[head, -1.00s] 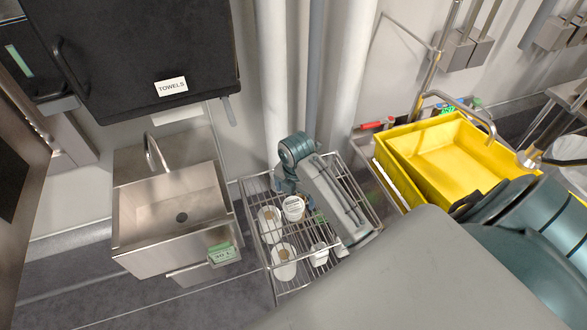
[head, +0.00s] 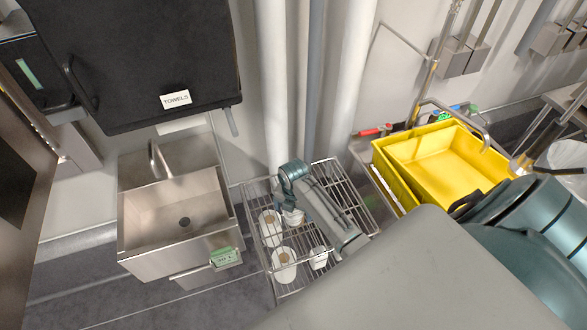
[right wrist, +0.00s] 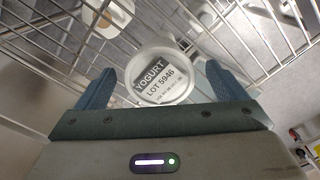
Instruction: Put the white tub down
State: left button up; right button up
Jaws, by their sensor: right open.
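The white tub (head: 292,218) is on the wire rack, mostly covered by my right gripper (head: 289,200) in the head view. In the right wrist view the tub (right wrist: 160,76) shows its round lid, marked YOGURT LOT 5946. My right gripper (right wrist: 158,88) is open, with one finger on each side of the tub and a visible gap at the right finger. The tub's underside is hidden, so its contact with the rack cannot be seen. My left gripper is not in view.
The wire rack (head: 357,190) has thin bars and raised edges. White rolls (head: 284,266) and a small white container (head: 318,258) are lower in it. A steel sink (head: 150,225) stands to the left, a yellow bin (head: 440,160) to the right, and a black towel cabinet (head: 130,60) above left.

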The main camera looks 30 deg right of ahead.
jog(key=shift+f, duration=0.5)
jog(key=c, duration=1.1)
jog(key=shift+c, duration=0.2)
